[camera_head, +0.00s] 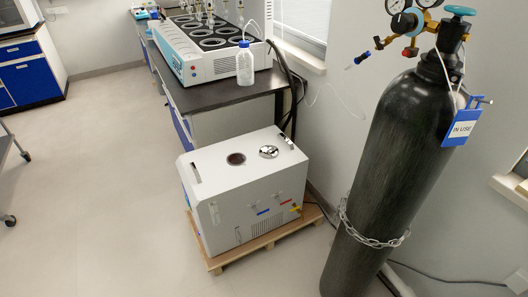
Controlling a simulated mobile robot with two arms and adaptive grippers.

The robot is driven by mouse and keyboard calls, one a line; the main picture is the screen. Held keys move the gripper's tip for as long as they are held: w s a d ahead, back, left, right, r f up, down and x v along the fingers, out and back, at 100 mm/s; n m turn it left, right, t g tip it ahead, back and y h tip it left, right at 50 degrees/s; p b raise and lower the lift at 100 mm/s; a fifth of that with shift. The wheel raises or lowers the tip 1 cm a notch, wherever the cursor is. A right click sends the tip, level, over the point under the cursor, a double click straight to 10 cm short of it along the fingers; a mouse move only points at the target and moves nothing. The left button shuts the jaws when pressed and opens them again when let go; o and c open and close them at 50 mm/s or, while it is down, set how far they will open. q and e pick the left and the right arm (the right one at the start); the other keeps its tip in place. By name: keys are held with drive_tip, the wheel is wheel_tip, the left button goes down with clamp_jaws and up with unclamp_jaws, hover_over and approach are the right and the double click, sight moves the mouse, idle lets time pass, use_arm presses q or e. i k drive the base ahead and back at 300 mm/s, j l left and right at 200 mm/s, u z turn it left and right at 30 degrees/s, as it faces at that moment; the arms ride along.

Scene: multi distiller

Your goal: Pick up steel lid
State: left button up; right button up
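A small shiny round steel lid (268,152) lies on top of a white box-shaped unit (215,177). To the left of the lid, a dark round opening (236,159) shows uncovered in the same top surface. The lid rests beside the opening, not over it. Neither of my grippers is in view.
The white unit stands on a wooden pallet (217,266) on the floor. A tall black gas cylinder (400,160) with a chain stands to its right. Behind is a dark bench (215,97) with a multi-well heater (205,52) and a plastic bottle (245,66).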

sight(268, 151)
drive_tip(key=i+j+u, duration=0.1)
drive_tip(key=j, duration=0.3)
drive_tip(key=i+j+u, duration=0.1)
drive_tip(key=i+j, duration=0.15)
drive_tip(key=i+j+u, duration=0.1)
drive_tip(key=j, duration=0.35)
drive_tip(key=i, duration=0.1)
